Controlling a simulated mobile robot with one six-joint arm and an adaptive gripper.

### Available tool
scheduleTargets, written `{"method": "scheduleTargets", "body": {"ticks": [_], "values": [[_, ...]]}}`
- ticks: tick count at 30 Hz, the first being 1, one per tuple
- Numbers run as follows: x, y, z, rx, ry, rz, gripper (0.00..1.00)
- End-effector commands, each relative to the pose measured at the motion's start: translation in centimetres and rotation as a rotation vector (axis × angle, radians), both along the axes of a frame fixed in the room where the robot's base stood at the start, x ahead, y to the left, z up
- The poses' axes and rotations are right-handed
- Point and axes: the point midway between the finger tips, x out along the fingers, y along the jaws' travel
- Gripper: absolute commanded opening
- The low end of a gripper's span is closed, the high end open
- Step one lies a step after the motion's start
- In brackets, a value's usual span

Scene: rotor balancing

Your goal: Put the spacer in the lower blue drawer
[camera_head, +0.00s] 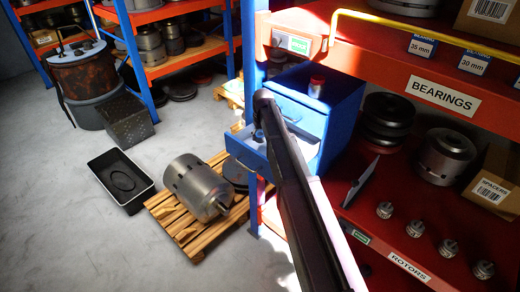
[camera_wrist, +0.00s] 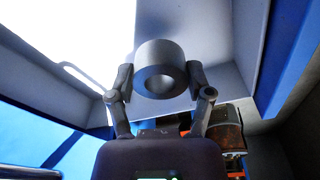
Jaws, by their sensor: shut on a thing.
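The spacer, a thick grey ring (camera_wrist: 161,52), sits between the two fingers of my gripper (camera_wrist: 160,72) in the wrist view, and the gripper is shut on it. In the head view, the blue drawer cabinet (camera_head: 341,114) stands on the red shelf. Its lower drawer (camera_head: 245,153) is pulled out and its upper drawer looks shut. My arm crosses in front of the cabinet and its end is over the open lower drawer. It hides the spacer and part of the drawer. Grey drawer-like walls (camera_wrist: 245,45) surround the spacer in the wrist view; its exact height there is unclear.
A small red-topped item (camera_head: 316,87) stands on the cabinet. Dark stacked discs (camera_head: 386,120) and a leaning grey plate (camera_head: 362,182) are to its right. A large rotor (camera_head: 197,183) lies on a pallet (camera_head: 182,224) at left, beside a black tray (camera_head: 121,178). A yellow rail (camera_head: 420,32) runs above.

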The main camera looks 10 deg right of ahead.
Motion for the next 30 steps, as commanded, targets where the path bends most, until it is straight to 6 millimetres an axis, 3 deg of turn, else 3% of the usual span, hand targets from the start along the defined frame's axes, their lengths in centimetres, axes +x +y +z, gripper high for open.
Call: {"method": "scheduleTargets", "body": {"ticks": [4, 20, 30], "values": [[0.0, 0.0, -1.1, 0.0, 0.0, 0.0, 0.05], [0.0, 0.1, -1.4, 0.0, 0.0, 0.002, 0.05], [0.0, 0.2, -4.0, 0.0, 0.0, 0.002, 0.05]]}}
